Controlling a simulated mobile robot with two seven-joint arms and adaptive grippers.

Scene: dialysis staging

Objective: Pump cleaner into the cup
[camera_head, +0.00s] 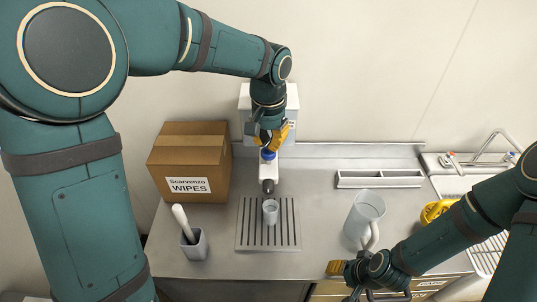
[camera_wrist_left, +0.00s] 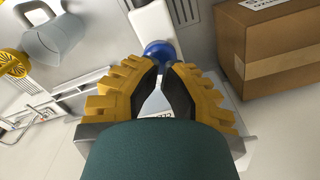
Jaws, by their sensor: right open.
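A white dispenser (camera_head: 291,97) stands at the back wall, with a blue pump top (camera_head: 268,154) and a dark nozzle (camera_head: 268,186) at its front. A small pale cup (camera_head: 270,212) stands upright below and just in front of the nozzle. My left gripper (camera_head: 273,145) is at the pump top. In the left wrist view its yellow fingertips (camera_wrist_left: 161,66) come together right by the blue pump top (camera_wrist_left: 160,49); I cannot tell if they touch it. Nothing shows between the fingers. My right gripper (camera_head: 345,283) is open and empty near the counter's front edge.
The cup stands on a slotted drain plate (camera_head: 241,235). A cardboard wipes box (camera_head: 190,143) and a grey holder (camera_head: 195,246) with a white-handled tool are at left. A clear jug (camera_head: 366,215), a divided tray (camera_head: 379,179) and a sink rack with a yellow item (camera_head: 432,211) are at right.

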